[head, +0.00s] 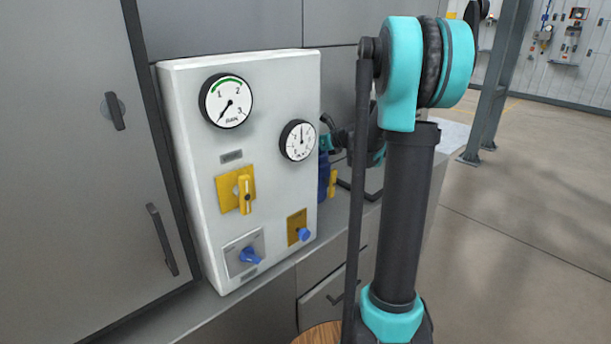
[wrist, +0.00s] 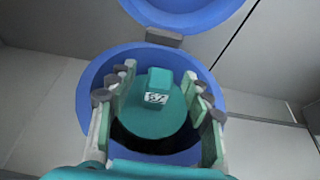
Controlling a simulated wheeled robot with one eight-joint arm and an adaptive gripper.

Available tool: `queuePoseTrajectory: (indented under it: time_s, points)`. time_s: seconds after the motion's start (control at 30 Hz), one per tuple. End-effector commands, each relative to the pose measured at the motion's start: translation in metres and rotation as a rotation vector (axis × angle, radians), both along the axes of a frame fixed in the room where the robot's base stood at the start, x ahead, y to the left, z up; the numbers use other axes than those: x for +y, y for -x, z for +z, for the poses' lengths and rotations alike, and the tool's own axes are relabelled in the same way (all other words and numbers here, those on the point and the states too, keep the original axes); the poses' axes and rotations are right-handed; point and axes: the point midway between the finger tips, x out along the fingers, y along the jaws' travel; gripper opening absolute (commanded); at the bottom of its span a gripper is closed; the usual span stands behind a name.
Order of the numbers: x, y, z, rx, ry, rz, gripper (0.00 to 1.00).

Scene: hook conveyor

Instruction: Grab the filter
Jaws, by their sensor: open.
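The filter (wrist: 150,122) is a round teal piece with a raised block-shaped handle marked with a white label. It sits inside a round blue housing (wrist: 210,75) in the wrist view. My gripper (wrist: 160,73) is open, with one finger on each side of the handle and a gap to it on both sides. The blue housing (head: 323,176) also shows in the head view, partly hidden behind the white panel. The filter cannot be made out clearly there.
The housing's blue lid (wrist: 185,15) stands open at the top of the wrist view. A white panel (head: 270,95) with gauges, yellow plates and blue knobs stands left of the housing in the head view. Grey cabinets (head: 75,180) are at the left; open floor (head: 540,220) lies right.

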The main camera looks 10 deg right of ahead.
Motion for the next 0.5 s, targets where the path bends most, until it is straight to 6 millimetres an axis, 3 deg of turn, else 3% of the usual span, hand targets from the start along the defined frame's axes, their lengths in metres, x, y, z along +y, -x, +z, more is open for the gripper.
queuePoseTrajectory:
  time_s: [0.1, 0.33, 0.5]
  points:
    - [0.0069, -0.0105, -0.0055, -0.001, 0.001, 0.000, 0.50]
    - [0.0075, -0.0116, -0.0061, 0.000, 0.000, -0.001, 0.50]
    - [0.0074, -0.0115, -0.0060, 0.000, 0.000, -0.001, 0.29]
